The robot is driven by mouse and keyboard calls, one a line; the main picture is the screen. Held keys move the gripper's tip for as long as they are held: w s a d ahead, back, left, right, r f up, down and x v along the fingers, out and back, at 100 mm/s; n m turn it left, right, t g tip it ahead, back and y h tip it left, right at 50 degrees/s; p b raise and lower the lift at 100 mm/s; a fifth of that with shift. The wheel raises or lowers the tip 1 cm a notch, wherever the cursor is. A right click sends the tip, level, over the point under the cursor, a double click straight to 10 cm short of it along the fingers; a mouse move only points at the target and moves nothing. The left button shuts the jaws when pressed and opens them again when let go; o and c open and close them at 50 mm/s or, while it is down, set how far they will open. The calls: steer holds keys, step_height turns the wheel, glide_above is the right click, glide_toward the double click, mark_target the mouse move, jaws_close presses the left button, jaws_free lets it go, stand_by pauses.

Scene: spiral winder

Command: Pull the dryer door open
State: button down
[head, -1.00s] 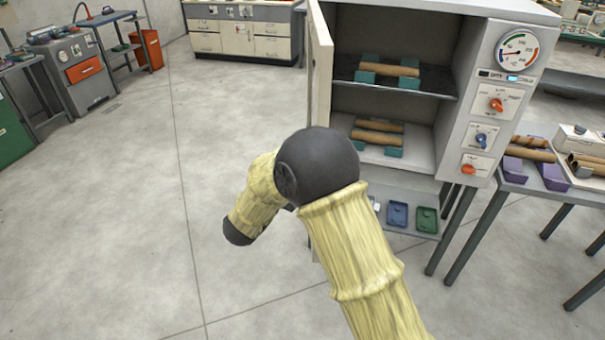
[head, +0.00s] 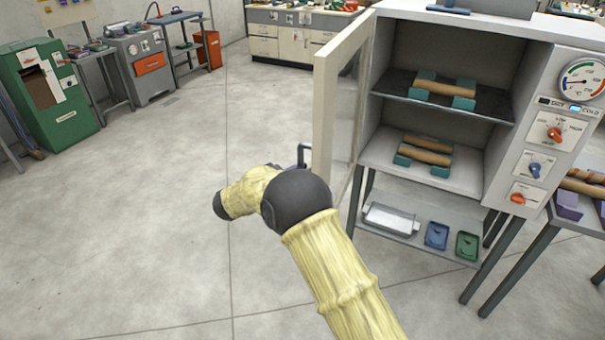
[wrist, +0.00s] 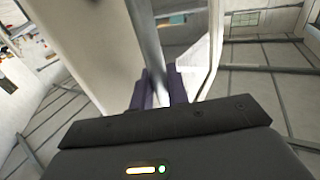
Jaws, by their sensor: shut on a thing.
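The dryer (head: 549,60) stands at the right in the head view. Its door (head: 339,92) is swung open on the left side and shows edge-on, so the shelves are exposed. A dark handle (head: 304,155) sticks out from the door's outer side. My gripper (wrist: 160,88) is shut on the door handle in the wrist view, with its two purple-grey fingers against the door's face. In the head view my arm's black elbow and yellow sleeve hide most of the gripper. Wrapped tubes on teal cradles lie on the upper shelf (head: 392,89) and the lower shelf (head: 382,152).
Below the dryer, a low shelf (head: 410,240) holds a metal tray (head: 390,219), a blue tray (head: 437,235) and a green tray (head: 467,245). A side table stands at the right. The floor (head: 130,230) to the left is clear. A green cabinet (head: 50,95) stands farther back.

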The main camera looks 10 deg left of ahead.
steer(key=shift+r, duration=0.15)
steer(key=c, duration=1.4)
jaws_free()
steer(key=shift+c, duration=0.2)
steer(key=b+v, duration=0.3)
steer(key=v, duration=1.4)
steer(key=shift+a, duration=0.2)
steer(key=shift+s, duration=0.1)
